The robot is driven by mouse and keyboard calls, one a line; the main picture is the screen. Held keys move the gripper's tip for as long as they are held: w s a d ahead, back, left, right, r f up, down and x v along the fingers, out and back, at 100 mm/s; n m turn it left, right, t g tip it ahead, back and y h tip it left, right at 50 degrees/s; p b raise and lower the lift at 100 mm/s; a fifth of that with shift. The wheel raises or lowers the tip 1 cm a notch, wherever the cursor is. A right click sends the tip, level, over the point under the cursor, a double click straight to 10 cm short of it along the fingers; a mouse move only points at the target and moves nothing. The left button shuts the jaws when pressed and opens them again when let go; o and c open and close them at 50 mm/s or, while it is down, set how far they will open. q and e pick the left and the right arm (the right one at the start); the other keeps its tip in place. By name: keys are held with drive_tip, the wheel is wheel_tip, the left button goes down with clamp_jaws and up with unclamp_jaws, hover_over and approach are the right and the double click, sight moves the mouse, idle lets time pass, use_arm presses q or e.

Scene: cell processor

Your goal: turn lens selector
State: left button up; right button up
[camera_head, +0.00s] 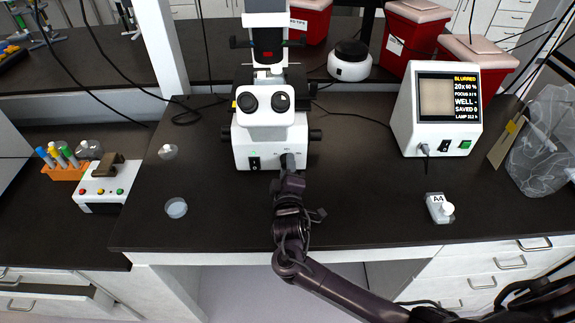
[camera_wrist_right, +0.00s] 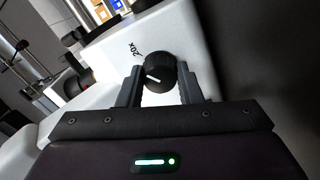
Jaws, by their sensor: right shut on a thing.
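The white microscope (camera_head: 247,148) stands at the middle of the dark bench. A "20x" label is printed to the knob's upper left. My right gripper (camera_wrist_right: 160,84) is shut on the knob, one finger at each side. In the head view my right gripper (camera_head: 287,168) reaches the lower right of the microscope's front, and it hides most of the knob. My left gripper is not in view.
A white monitor (camera_head: 403,135) at the right reads "BLURRED" and "20x". A plate marked A4 (camera_head: 437,205), a clear dish (camera_head: 176,208) and a small clear item (camera_head: 167,152) lie on the bench. A button box (camera_head: 103,190) and tube rack (camera_head: 66,172) stand left.

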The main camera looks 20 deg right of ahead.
drive_tip(key=n+p, duration=0.2)
drive_tip(key=shift+r+n, duration=0.2)
drive_tip(key=shift+n, duration=0.1)
drive_tip(key=n+p, duration=0.2)
drive_tip(key=n, duration=0.1)
drive_tip(key=shift+n+p, duration=0.3)
drive_tip(key=shift+p, duration=0.1)
drive_tip(key=n+p, duration=0.2)
drive_tip(key=n, duration=0.1)
drive_tip(key=shift+f+n, duration=0.1)
drive_tip(key=shift+n, duration=0.2)
drive_tip(key=n+p, duration=0.2)
drive_tip(key=n, duration=0.1)
drive_tip(key=shift+n, duration=0.4)
drive_tip(key=n+p, duration=0.1)
drive_tip(key=n, duration=0.1)
drive_tip(key=shift+n, duration=0.3)
drive_tip(key=shift+f+n, duration=0.1)
drive_tip(key=shift+n, duration=0.8)
drive_tip(key=n, duration=0.4)
drive_tip(key=shift+f+n+p, duration=0.1)
drive_tip(key=shift+n+p, duration=0.2)
drive_tip(key=shift+n, duration=0.1)
